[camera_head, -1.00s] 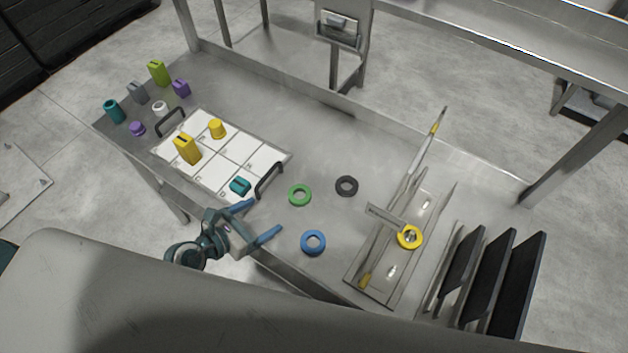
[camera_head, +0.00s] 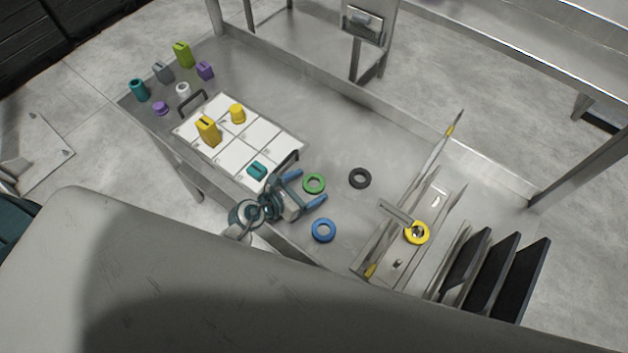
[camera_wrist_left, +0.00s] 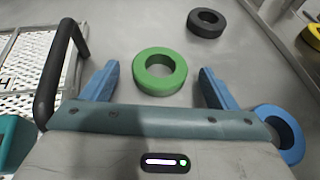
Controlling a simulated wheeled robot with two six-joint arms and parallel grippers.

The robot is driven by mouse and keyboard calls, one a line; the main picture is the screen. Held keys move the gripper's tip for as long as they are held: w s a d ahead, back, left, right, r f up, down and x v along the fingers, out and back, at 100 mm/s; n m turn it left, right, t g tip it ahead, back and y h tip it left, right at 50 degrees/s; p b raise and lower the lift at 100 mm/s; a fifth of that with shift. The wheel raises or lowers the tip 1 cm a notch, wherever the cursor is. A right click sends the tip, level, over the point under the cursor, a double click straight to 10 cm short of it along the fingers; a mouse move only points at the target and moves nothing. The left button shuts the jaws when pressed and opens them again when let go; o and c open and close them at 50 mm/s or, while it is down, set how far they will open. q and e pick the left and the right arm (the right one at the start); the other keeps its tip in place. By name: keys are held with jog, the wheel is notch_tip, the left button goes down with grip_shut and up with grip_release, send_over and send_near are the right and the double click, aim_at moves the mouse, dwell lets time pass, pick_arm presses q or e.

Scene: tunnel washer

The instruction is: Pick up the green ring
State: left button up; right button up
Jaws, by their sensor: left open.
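The green ring (camera_head: 314,183) lies flat on the grey metal table (camera_head: 330,120). My left gripper (camera_head: 311,188) is open and empty, with its blue fingertips close to the near side of the ring. In the left wrist view the green ring (camera_wrist_left: 160,80) lies ahead, centred between the two spread fingers (camera_wrist_left: 158,85); its near part reaches in between them. I cannot tell the exact height of the fingers above the table. My right gripper is in neither view.
A blue ring (camera_head: 323,230) lies nearer, right of the left gripper. A black ring (camera_head: 360,178) lies to the right. A white tray (camera_head: 222,150) with dark handles and several blocks is on the left. A metal fixture holds a yellow ring (camera_head: 416,233).

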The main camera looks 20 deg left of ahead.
aim_at(306, 189)
pick_arm(q)
jog(key=c, duration=1.1)
jog(key=shift+r, duration=0.1)
jog(key=shift+r, duration=0.6)
notch_tip(306, 189, up, 2)
jog(key=shift+r, duration=0.15)
jog(key=shift+s+a+r+b, duration=0.2)
jog(key=shift+s+a+b, duration=0.65)
jog(key=shift+s, duration=1.7)
jog(key=shift+s+a+r+b, duration=0.25)
jog(key=shift+s+a+b, duration=0.65)
jog(key=shift+s, duration=1.65)
jog(key=shift+s+a+r+b, duration=0.2)
jog(key=shift+s+a+b, duration=0.65)
jog(key=shift+s, duration=1.7)
